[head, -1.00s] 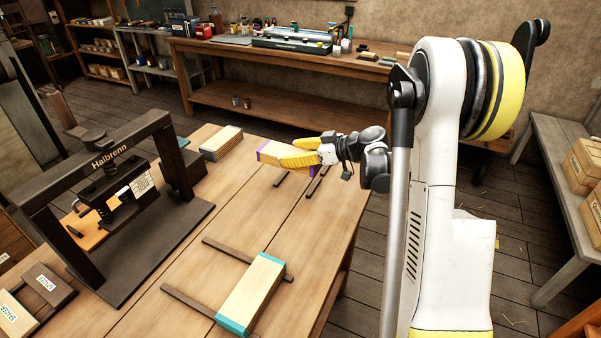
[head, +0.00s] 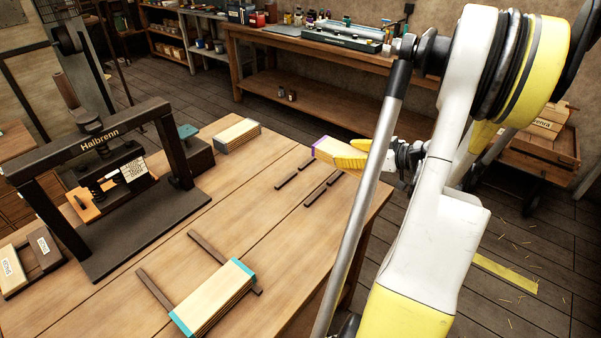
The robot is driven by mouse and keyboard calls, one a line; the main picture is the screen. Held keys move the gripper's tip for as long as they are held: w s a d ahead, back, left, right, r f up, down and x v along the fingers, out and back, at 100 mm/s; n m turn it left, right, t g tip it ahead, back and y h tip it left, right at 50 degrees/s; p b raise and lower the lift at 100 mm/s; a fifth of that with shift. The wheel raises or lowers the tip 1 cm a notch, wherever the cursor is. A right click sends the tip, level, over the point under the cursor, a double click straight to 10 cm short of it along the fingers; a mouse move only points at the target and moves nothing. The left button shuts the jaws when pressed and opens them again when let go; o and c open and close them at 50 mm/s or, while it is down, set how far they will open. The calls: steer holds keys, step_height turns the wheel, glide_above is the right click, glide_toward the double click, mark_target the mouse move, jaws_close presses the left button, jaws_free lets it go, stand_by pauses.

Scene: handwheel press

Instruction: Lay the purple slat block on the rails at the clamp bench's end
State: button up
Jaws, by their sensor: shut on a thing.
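My gripper (head: 348,154) is shut on the purple slat block (head: 326,148), a pale wooden stack with a purple end band. Its yellow fingers hide the block's right part. The block is held near the far right edge of the clamp bench (head: 240,210). Short dark rails (head: 323,190) lie on the bench in front of it and to its left, with nothing resting on their visible parts. I cannot tell the block's exact height above the bench, or whether it overlaps the rails' far ends.
A teal-ended slat block (head: 212,297) lies across two longer rails (head: 207,247) at the front. The black Halbrenn press (head: 100,150) stands at left. Another slat stack (head: 237,134) lies at the back. Spacer blocks (head: 28,262) sit front left. Bare bench lies between.

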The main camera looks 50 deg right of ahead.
steer(key=b+x, duration=0.1)
steer(key=x, duration=0.3)
steer(key=f+b+x, duration=0.1)
steer(key=x, duration=0.3)
steer(key=s+a+f+b+x, duration=0.1)
steer(key=b+x, duration=0.1)
steer(key=x, duration=0.2)
steer(key=shift+w+f, duration=0.15)
steer(key=shift+w, duration=0.15)
steer(key=shift+f+b, duration=1.05)
steer(key=shift+f, duration=0.85)
steer(key=shift+f, duration=0.25)
steer(key=o, duration=1.4)
steer(key=shift+r, duration=0.1)
